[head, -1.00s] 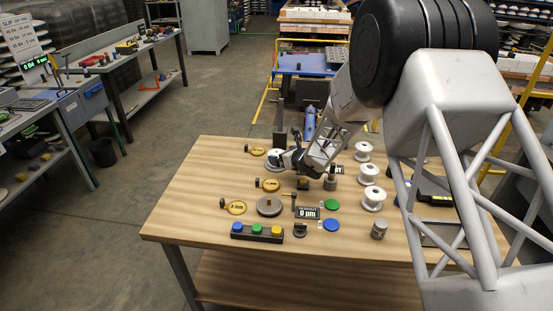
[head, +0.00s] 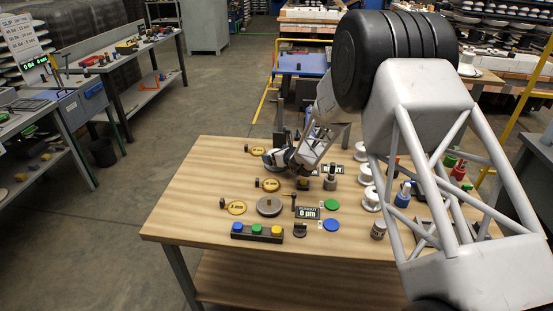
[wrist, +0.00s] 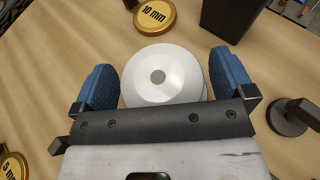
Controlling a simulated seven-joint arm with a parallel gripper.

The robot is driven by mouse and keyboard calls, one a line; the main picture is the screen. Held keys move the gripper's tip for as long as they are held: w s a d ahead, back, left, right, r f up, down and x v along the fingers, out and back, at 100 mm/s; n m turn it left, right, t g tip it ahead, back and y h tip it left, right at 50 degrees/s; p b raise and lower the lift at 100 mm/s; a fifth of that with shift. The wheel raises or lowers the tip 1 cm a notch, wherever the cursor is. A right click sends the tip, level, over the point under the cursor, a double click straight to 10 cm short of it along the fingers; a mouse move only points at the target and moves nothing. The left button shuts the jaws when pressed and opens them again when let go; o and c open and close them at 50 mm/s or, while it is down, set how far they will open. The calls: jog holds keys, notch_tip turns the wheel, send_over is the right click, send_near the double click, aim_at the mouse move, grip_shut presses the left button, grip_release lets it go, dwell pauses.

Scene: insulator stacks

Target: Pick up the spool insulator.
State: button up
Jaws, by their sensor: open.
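A white spool insulator (wrist: 162,70) with a round centre hole is seen from above in the wrist view. My gripper (wrist: 164,82) is open, with one blue finger on each side of the spool. The fingers sit close to its rim; I cannot tell whether they touch it. In the head view my gripper (head: 274,159) is low over the back of the table and hides most of this spool.
More white spools (head: 363,151) stand to the right, partly behind my arm. Gold discs (head: 236,207), one marked 10 mm (wrist: 155,14), lie near the gripper. A grey disc (head: 269,206), display (head: 309,213) and button box (head: 257,231) are nearer the front. The table's left side is clear.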

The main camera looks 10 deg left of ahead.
dwell(0.4)
jog(key=c, duration=1.1)
jog(key=shift+r, duration=0.1)
jog(key=shift+r, duration=0.85)
notch_tip(320, 180, up, 2)
jog(key=shift+r, duration=0.1)
jog(key=s+d, duration=0.2)
jog(key=s, duration=0.5)
jog(key=s+d+r, duration=0.1)
jog(key=s+d, duration=0.2)
jog(key=s, duration=0.5)
jog(key=shift+s, duration=0.1)
jog(key=shift+d+r, duration=0.1)
